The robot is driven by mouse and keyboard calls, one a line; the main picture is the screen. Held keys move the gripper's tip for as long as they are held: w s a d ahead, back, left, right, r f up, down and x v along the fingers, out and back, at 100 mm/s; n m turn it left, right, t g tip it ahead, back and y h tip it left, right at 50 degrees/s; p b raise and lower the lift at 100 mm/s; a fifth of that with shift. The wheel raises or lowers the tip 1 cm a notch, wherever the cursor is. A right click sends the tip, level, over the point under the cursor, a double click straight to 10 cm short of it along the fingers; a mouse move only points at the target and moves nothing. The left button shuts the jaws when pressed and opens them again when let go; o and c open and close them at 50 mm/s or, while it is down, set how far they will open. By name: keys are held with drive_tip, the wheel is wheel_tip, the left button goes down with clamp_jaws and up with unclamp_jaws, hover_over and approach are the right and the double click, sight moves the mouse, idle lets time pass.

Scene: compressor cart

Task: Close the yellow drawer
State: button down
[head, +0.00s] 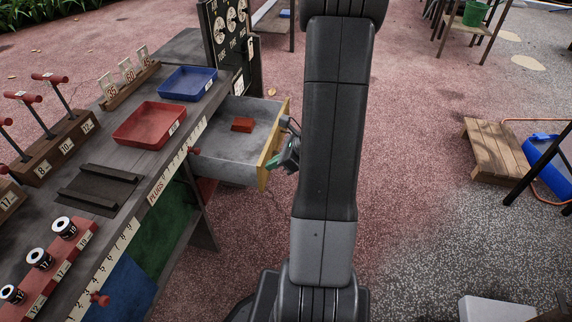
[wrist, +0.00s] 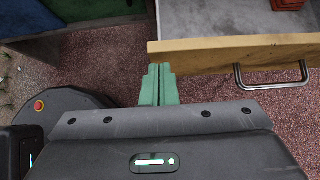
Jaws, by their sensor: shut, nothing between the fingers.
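The yellow drawer (head: 273,143) stands pulled out from the workbench in the head view. Its inside is grey and holds a small red block (head: 242,125). In the wrist view the drawer's wooden front (wrist: 230,52) runs across the upper right, with a metal bar handle (wrist: 272,76) on its outer face. My gripper (head: 287,158) is at the drawer's front, partly hidden by my arm. In the wrist view the green fingers of my gripper (wrist: 158,72) are shut and empty. Their tips are at the left end of the front, beside the handle; I cannot tell whether they touch it.
The workbench (head: 190,125) carries a red tray (head: 150,124), a blue tray (head: 188,83), and racks of tools and spools. A wooden pallet (head: 497,150) and a blue tank (head: 548,165) lie at the right. The speckled floor around the drawer's right side is open.

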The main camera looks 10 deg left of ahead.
sight(212, 158)
drive_tip(key=shift+a, duration=0.35)
drive_tip(key=a+p, duration=0.1)
drive_tip(key=a, duration=0.5)
drive_tip(key=a+p, duration=0.1)
drive_tip(key=a, duration=0.5)
drive_tip(key=a+p, duration=0.2)
drive_tip(key=a, duration=0.5)
drive_tip(key=shift+w, duration=0.35)
drive_tip(key=shift+d, duration=0.1)
